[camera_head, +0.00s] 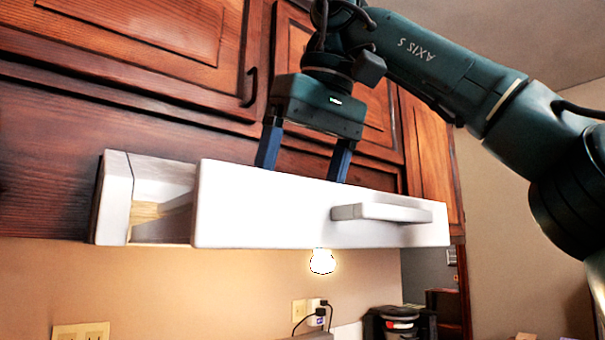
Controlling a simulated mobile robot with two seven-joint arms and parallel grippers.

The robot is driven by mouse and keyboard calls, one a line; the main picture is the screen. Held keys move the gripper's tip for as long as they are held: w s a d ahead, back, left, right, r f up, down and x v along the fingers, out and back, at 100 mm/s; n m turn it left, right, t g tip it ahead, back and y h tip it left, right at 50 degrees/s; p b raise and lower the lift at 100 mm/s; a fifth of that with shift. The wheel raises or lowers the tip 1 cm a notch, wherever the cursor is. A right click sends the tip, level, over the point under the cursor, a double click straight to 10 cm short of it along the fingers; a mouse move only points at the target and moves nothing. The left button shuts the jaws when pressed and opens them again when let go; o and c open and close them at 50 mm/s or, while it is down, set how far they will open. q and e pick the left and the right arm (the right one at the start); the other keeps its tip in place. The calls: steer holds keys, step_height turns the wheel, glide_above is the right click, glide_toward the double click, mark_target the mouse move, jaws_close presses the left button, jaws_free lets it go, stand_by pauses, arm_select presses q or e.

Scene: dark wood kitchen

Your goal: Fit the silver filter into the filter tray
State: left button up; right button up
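The filter tray (280,205) is a white drawer-like front with a light grey handle (382,212), standing out below the wooden cabinets. I see no silver filter; the inside of the tray is mostly hidden behind its front. My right gripper (302,174) comes from above, its arm entering from the upper right. Its two dark blue fingers point down and stand wide apart, with only the wooden cabinet showing between them. Their tips reach the tray's top edge and seem to pass behind the front, so the tips are hidden. My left gripper is not in view.
The white hood body (116,200) is at the left, with an open gap beside the tray front. Wooden cabinet doors (180,60) with dark handles are close behind my gripper. A lit bulb (322,262) hangs below. Outlets (80,331) and a dark appliance (400,323) are lower down.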

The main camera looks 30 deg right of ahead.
steer(key=shift+f+b, duration=1)
steer(key=shift+f, duration=0.3)
steer(key=o, duration=1.1)
steer(key=shift+o, duration=0.2)
